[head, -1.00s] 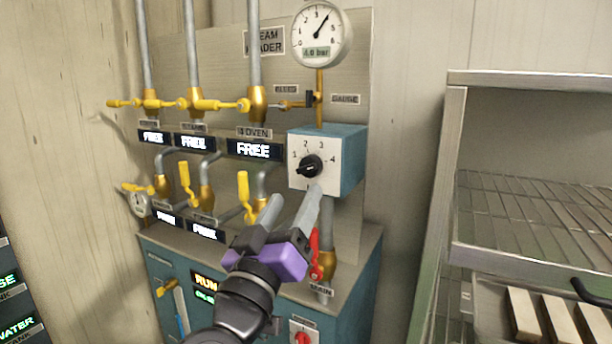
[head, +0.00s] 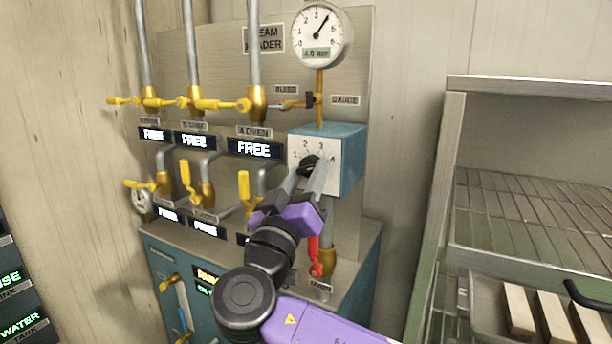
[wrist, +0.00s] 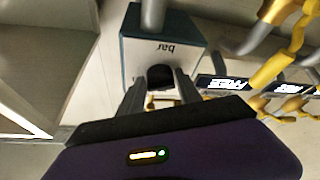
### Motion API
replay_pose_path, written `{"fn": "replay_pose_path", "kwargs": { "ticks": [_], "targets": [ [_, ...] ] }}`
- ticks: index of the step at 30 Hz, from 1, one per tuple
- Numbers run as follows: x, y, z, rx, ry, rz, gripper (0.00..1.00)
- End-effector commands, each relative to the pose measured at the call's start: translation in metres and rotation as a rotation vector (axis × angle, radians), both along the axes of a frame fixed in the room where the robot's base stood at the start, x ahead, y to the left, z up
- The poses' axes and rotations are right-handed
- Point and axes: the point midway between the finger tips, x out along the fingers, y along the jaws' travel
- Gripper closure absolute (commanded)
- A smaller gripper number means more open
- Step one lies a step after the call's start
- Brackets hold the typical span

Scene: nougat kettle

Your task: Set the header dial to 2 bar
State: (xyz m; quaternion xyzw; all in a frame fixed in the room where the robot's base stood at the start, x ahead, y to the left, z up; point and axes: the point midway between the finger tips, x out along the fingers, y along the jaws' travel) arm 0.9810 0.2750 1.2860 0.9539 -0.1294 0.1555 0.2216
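The header dial is a black knob (head: 309,163) on the white face of a blue box (head: 346,160), with a scale marked 1 to 4. My gripper (head: 308,174) is at this face, its two grey fingers reaching up to the knob from below. In the wrist view the dark knob (wrist: 160,73) sits between the spread fingertips (wrist: 162,85). The fingers look open around it; I cannot see firm contact. The fingers hide the knob's lower part and its pointer. The round gauge (head: 319,36) above shows 4.0 bar.
Yellow valve handles (head: 221,104) and several FREE displays (head: 254,149) are left of the box. A red drain handle (head: 315,262) hangs below, close to my wrist. A metal rack (head: 530,215) stands at the right. Bare wall lies between rack and panel.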

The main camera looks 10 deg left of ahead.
Motion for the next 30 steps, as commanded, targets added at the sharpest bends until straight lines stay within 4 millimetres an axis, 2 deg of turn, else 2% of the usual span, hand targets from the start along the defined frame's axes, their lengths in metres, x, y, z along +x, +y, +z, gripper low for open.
{"fn": "replay_pose_path", "kwargs": {
  "ticks": [1, 5, 6, 17, 23, 30],
  "targets": [
    [-0.0001, 0.0, 0.0, 0.0, 0.0, 0.0, 0.71],
    [-0.0002, 0.0, -0.0001, 0.0, 0.0, 0.0, 0.96],
    [-0.0002, -0.0001, 0.0, 0.0, 0.0, 0.0, 1.0],
    [-0.0006, -0.0009, -0.0045, -0.047, 0.022, 0.0, 1.0],
    [-0.0012, -0.0015, -0.0055, -0.151, 0.06, 0.001, 1.0],
    [-0.0014, -0.0031, 0.0025, -0.335, 0.127, 0.002, 1.0]
  ]
}}
